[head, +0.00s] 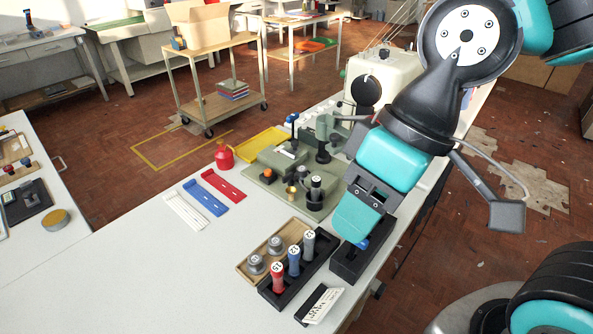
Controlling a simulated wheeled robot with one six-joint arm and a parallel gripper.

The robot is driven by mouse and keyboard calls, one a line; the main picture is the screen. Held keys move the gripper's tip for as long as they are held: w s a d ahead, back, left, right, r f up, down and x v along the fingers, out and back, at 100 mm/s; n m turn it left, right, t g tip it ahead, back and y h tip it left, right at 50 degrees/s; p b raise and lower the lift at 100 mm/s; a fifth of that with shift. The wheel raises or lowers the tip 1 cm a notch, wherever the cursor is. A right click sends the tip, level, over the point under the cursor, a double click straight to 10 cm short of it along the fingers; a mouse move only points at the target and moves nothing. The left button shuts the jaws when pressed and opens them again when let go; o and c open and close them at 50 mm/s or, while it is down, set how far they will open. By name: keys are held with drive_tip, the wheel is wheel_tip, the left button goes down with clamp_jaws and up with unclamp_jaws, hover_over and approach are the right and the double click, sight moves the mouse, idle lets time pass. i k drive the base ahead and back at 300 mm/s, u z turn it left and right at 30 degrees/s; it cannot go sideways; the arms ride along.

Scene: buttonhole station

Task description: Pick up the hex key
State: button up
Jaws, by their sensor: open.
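My gripper (352,232) points down over a black block (350,268) at the right edge of the white bench. Its fingers are low at the block, and their tips are partly hidden by the teal body. A small blue piece (363,243) shows right beside the fingers at the top of the block. It may be the handle of the hex key, but most of it is covered and I cannot tell. No other thing in view is clearly a hex key. I see nothing held in my gripper.
A black rack (275,298) with red, blue and grey numbered handles stands left of the block. A wooden tray (247,272) holds grey knobs. A black-and-white labelled piece (320,304) lies in front. A green machine base (262,182) stands behind.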

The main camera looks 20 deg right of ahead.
sight(290, 119)
drive_tip(key=u, duration=0.05)
drive_tip(key=k, duration=0.65)
drive_tip(key=z, duration=0.4)
drive_tip(key=i, duration=1.1)
drive_tip(key=u, duration=3)
drive_tip(key=k, duration=0.6)
drive_tip(key=z, duration=1.5)
drive_tip(key=i, duration=0.35)
drive_tip(key=u, duration=0.05)
